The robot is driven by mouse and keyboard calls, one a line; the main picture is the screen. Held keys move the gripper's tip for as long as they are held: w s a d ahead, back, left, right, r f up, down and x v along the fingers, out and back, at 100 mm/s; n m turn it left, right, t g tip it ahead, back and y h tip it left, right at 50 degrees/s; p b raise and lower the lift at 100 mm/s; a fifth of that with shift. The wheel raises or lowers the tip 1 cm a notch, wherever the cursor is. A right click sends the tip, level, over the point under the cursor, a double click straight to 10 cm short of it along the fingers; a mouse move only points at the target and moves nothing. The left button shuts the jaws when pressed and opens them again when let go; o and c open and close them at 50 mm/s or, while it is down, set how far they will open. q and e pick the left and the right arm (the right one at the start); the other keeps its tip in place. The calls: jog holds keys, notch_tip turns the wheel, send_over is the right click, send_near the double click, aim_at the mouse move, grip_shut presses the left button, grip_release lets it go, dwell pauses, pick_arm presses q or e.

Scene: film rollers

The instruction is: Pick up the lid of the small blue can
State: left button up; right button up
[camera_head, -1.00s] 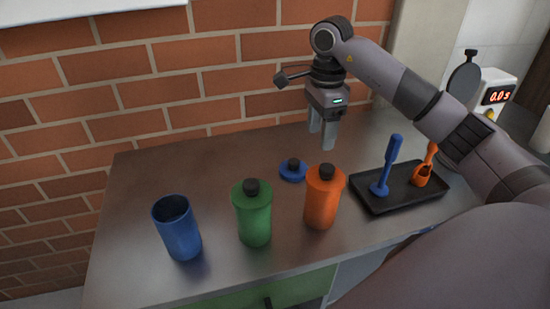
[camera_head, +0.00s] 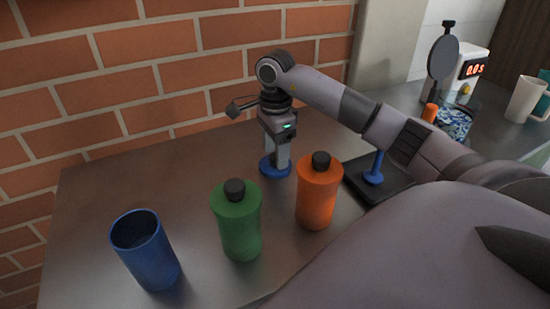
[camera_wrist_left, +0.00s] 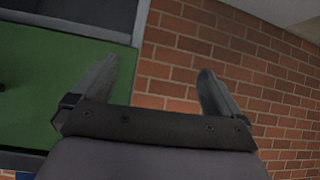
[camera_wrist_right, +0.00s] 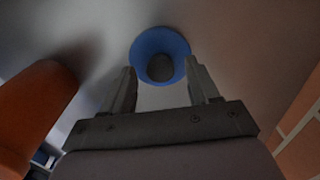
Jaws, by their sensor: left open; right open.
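The blue lid (camera_head: 269,171) with a dark knob lies on the metal table behind the green and orange bottles. In the right wrist view the blue lid (camera_wrist_right: 142,48) and its knob lie just beyond the fingertips. My right gripper (camera_head: 276,165) is low over the lid, pointing down and open, with its fingers about either side of the knob; I cannot tell if they touch it. It also shows in the right wrist view (camera_wrist_right: 162,80). The blue can (camera_head: 150,255) stands open at the front left. My left gripper (camera_wrist_left: 155,82) is open and empty, facing the brick wall.
A green bottle (camera_head: 239,225) and an orange bottle (camera_head: 317,195) stand in front of my right gripper. A black tray (camera_head: 358,181) with a blue tool (camera_head: 374,170) is to the right.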

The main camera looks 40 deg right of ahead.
pick_arm(q)
jog(key=shift+w, duration=0.1)
pick_arm(e)
jog(key=shift+f, duration=0.4)
pick_arm(q)
jog(key=shift+w+r, duration=0.1)
pick_arm(e)
grip_shut()
jog(key=shift+r, duration=0.1)
